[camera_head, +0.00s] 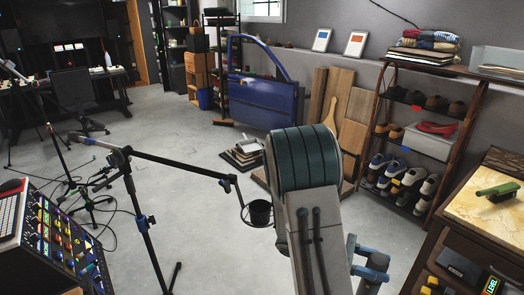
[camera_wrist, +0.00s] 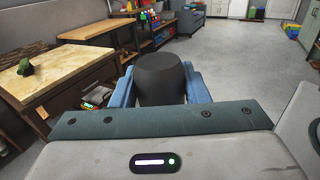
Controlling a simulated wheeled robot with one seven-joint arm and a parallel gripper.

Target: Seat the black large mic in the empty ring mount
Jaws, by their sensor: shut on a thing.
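In the wrist view, a large dark rounded cylinder, seemingly the black large mic (camera_wrist: 160,82), sits between the blue fingers of my gripper (camera_wrist: 160,72). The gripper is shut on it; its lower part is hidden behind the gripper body. In the head view my gripper (camera_head: 368,262) shows at the lower right, partly cut off, and I cannot make out the mic there. A ring mount (camera_head: 245,217) hangs from the right end of a black boom stand, left of my arm and apart from my gripper. A dark cup-like shape shows at the ring; I cannot tell whether it belongs to the mount.
The boom stand (camera_head: 142,215) stands left of centre, with a mixing console (camera_head: 65,238) at lower left. A wooden cabinet (camera_head: 490,215) with a light top is at the right, before a shoe rack (camera_head: 425,130). A blue car door (camera_head: 265,98) stands behind.

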